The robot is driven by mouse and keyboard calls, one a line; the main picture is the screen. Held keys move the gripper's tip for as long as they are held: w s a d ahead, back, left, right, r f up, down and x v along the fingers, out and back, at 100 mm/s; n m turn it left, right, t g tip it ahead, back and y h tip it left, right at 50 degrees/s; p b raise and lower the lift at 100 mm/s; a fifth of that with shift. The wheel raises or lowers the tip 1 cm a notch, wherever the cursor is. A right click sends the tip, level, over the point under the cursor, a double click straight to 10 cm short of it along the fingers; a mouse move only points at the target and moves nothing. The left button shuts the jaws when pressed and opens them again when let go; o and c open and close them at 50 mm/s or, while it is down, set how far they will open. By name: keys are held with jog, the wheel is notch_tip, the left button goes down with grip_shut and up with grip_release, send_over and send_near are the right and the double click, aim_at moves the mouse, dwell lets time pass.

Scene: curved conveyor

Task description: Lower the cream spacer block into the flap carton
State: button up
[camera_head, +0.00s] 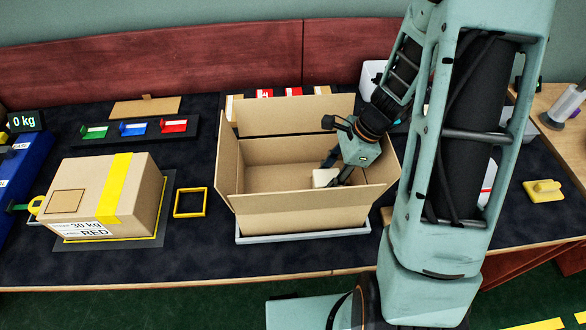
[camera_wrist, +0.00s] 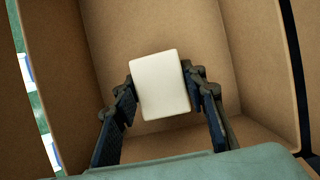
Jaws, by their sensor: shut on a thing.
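The flap carton (camera_head: 285,219) stands open on a light tray in the middle of the table, its flaps spread outward. My gripper (camera_head: 333,172) reaches into the carton's opening from the right. It is shut on the cream spacer block (camera_head: 325,177), near the carton's right side. In the wrist view the cream block (camera_wrist: 161,85) sits slightly tilted between the two dark fingers of my gripper (camera_wrist: 163,92), with brown carton walls (camera_wrist: 250,50) around it. The gap between the block and the carton floor cannot be judged.
A closed carton (camera_head: 135,190) with yellow tape stands at the left. A yellow square frame (camera_head: 191,202) lies between the cartons. Green, blue and red pieces (camera_head: 134,129) sit behind.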

jog(key=shift+f+b, duration=0.45)
jog(key=shift+f, duration=0.15)
dwell(0.3)
jog(key=o, duration=1.2)
jog(key=v, duration=1.2)
